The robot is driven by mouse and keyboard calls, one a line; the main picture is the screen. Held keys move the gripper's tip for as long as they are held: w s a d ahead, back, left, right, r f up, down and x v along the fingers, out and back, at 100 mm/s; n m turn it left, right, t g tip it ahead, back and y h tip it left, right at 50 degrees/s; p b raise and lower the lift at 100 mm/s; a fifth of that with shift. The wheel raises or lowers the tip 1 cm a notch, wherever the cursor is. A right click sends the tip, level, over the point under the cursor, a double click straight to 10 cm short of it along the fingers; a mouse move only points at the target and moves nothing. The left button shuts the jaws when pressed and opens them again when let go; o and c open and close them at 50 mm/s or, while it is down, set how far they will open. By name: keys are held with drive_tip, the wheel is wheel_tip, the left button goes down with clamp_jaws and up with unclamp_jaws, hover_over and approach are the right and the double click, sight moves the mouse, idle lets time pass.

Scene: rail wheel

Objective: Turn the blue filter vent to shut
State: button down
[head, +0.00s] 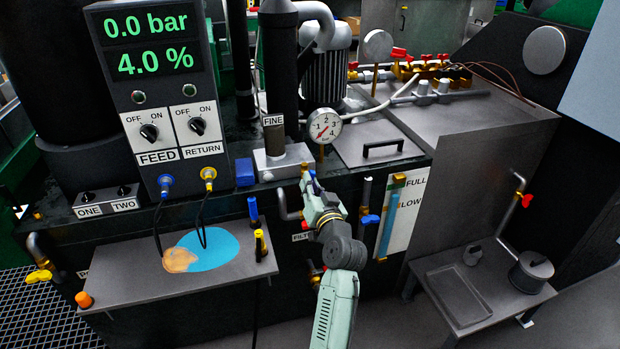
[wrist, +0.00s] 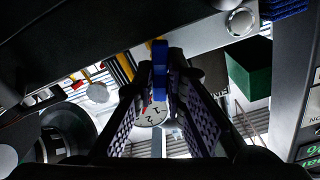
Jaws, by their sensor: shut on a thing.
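In the wrist view, a narrow blue handle (wrist: 159,58), which I take to be the filter vent, stands between my fingertips. My gripper (wrist: 160,85) is shut on it. In the head view, my gripper (head: 308,178) is at the upper front of the dark tank, below the round pressure gauge (head: 323,126). It hides most of the vent there, and the handle's exact angle cannot be told. A label starting with FILT (head: 301,237) is partly hidden behind my arm. The display (head: 149,43) reads 0.0 bar and 4.0 %.
Another blue-handled valve (head: 370,219) stands close to the right of my arm, beside the FULL/LOW level gauge (head: 391,215). A shelf (head: 215,275) with a blue and orange patch juts out at left. A bench with a pot (head: 531,271) is at right.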

idle(0.4)
drive_tip(key=shift+m+p, duration=1.7)
drive_tip(key=shift+m, duration=0.7)
drive_tip(key=shift+m+p, duration=1.9)
drive_tip(key=shift+m, duration=0.4)
